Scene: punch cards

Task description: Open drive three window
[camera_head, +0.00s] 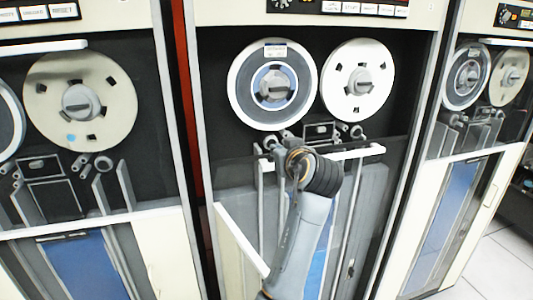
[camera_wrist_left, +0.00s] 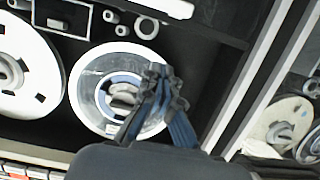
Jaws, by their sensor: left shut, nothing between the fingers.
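The middle tape drive's window handle, a white bar (camera_head: 350,153), lies below the two reels, partly hidden behind my left wrist. The glass edge runs level with it, so this window is partly lowered. A white bar also shows at the top of the left wrist view (camera_wrist_left: 165,8). My left arm rises from below in the head view, its fingers hidden behind the wrist. In the left wrist view my left gripper (camera_wrist_left: 158,75) is shut and empty in front of a reel, apart from the bar. My right gripper is not in view. No drive number is readable.
Tiled floor (camera_head: 490,265) shows at lower right.

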